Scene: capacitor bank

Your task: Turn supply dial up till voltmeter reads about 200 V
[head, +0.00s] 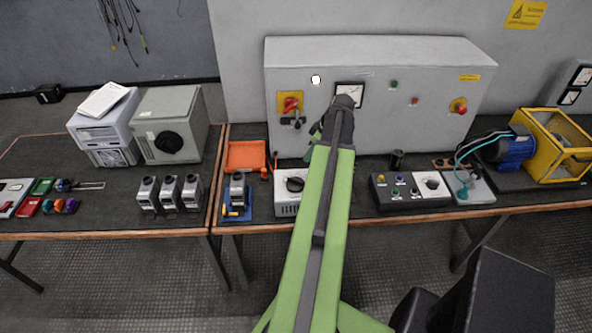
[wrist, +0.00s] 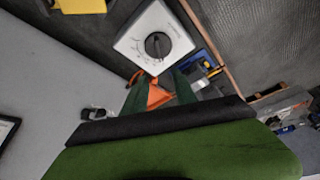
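The supply dial is a black knob (head: 295,184) on a white box (head: 286,208) at the table's front, left of my arm. In the wrist view the knob (wrist: 158,45) sits on its white panel (wrist: 137,47) with scale marks around it, just beyond my fingers. My gripper (wrist: 157,82) shows two dark green fingers apart, with nothing held between them. In the head view my gripper (head: 313,145) is mostly hidden by my arm, above and behind the box. The voltmeter (head: 349,91) is on the grey cabinet; its needle is too small to read.
A capacitor on a blue mat (head: 236,208) and an orange tray (head: 245,156) stand left of the box. The orange tray (wrist: 158,97) shows between my fingers. A control panel (head: 410,192) stands right. The cabinet (head: 440,120) closes off the back.

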